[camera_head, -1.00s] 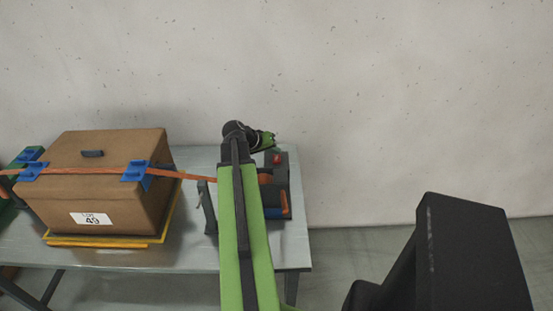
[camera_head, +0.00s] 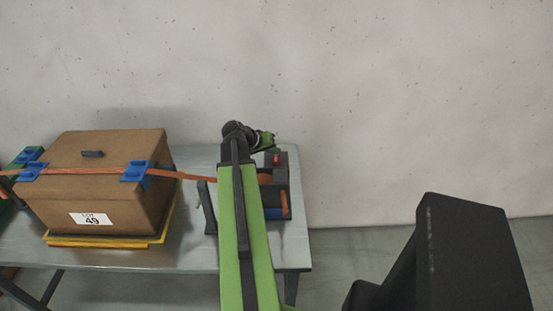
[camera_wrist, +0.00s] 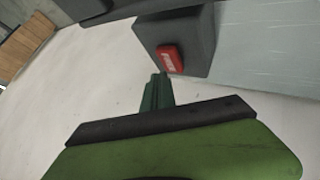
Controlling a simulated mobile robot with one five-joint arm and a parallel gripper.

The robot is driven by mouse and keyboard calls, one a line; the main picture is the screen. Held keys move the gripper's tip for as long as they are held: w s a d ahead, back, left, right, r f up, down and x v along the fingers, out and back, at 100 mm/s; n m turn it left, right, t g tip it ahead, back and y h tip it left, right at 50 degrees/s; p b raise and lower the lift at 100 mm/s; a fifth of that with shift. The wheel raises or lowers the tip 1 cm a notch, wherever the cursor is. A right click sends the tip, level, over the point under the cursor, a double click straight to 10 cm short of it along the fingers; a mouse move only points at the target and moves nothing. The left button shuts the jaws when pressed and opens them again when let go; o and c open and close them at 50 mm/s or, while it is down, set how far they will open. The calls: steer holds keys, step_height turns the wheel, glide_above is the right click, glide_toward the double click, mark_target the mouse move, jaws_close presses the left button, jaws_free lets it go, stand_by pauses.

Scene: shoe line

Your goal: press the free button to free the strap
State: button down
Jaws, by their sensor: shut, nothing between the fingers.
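The red button (camera_wrist: 170,58) sits on the face of a dark housing (camera_wrist: 200,32) in the wrist view. It bears pale lettering that I cannot read surely. It also shows in the head view (camera_head: 277,160). My gripper (camera_wrist: 157,88) is shut and empty, its green tip just below the button in the wrist view. Whether it touches the button is unclear. In the head view my gripper (camera_head: 267,141) is above the button. The orange strap (camera_head: 105,170) runs over the brown box (camera_head: 110,205) to the dark unit (camera_head: 296,190), partly hidden behind my arm.
The box carries a white LOT 49 label (camera_head: 91,219) and blue corner guards (camera_head: 136,171), and rests on a yellow base (camera_head: 100,241). The grey table (camera_head: 190,255) stands before a pale wall. A blue roller-like part (camera_head: 276,213) lies at the unit's front.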

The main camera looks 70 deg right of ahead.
mark_target(275, 159)
steer(key=shift+f+b, duration=0.45)
steer(key=shift+f+b, duration=0.55)
stand_by(0.8)
steer(key=shift+r, duration=0.1)
steer(key=shift+r+p, duration=0.9)
steer(key=shift+p, duration=0.1)
step_height(275, 159, up, 5)
steer(key=p, duration=0.5)
